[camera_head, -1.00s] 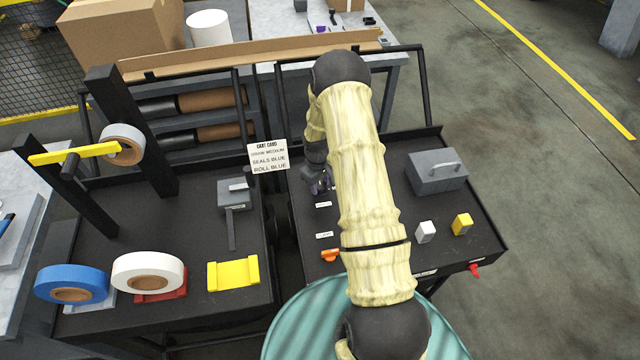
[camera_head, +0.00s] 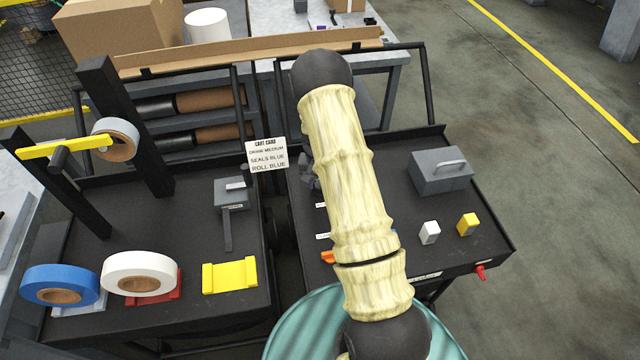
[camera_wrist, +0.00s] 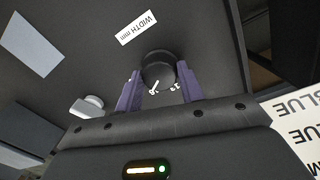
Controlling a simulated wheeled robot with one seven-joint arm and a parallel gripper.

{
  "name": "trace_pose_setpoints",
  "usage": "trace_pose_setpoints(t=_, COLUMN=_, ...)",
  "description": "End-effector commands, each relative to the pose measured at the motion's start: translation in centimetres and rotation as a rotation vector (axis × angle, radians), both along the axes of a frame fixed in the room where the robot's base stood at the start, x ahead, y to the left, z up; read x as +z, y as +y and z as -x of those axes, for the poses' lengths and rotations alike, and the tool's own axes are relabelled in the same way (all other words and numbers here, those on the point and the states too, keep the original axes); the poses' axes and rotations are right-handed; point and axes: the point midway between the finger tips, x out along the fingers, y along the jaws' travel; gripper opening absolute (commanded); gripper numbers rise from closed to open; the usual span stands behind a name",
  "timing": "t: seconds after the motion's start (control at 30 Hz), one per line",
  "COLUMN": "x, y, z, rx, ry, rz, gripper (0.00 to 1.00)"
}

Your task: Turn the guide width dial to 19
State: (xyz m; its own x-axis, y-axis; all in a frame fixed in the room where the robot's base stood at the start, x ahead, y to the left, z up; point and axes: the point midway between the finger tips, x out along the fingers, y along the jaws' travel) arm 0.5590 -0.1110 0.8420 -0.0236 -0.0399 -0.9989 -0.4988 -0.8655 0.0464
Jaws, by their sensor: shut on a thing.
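The guide width dial (camera_wrist: 157,68) is a round black knob beside a white label (camera_wrist: 138,28) reading "WIDTH mm" in the wrist view. White scale marks show at its edge next to my gripper; the full setting cannot be read. My gripper (camera_wrist: 159,84) has its two purple fingers on either side of the dial, shut on it. In the head view my pale arm covers the dial and most of the gripper.
A grey box with a handle (camera_head: 441,170), a white block (camera_head: 429,232) and a yellow block (camera_head: 467,224) stand on the right cart top. A card (camera_head: 267,155) stands between the carts. Tape rolls, including a blue one (camera_head: 38,282), lie left.

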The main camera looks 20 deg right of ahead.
Motion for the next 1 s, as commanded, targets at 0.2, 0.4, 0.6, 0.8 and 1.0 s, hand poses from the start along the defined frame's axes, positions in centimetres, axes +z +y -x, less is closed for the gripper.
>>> trace_pose_setpoints(t=0.2, x=0.02, y=0.00, z=-0.14, rx=-0.206, ry=-0.003, rz=0.000, gripper=0.15)
trace_pose_setpoints(t=0.4, x=0.06, y=-0.02, z=-0.14, rx=-0.378, ry=-0.003, rz=0.001, gripper=0.15)
trace_pose_setpoints(t=0.6, x=0.07, y=-0.02, z=-0.16, rx=-0.502, ry=-0.002, rz=0.000, gripper=0.15)
trace_pose_setpoints(t=0.8, x=0.08, y=-0.06, z=-0.16, rx=-0.571, ry=-0.003, rz=0.001, gripper=0.15)
trace_pose_setpoints(t=1.0, x=0.09, y=-0.06, z=-0.16, rx=-0.592, ry=-0.002, rz=0.001, gripper=0.15)
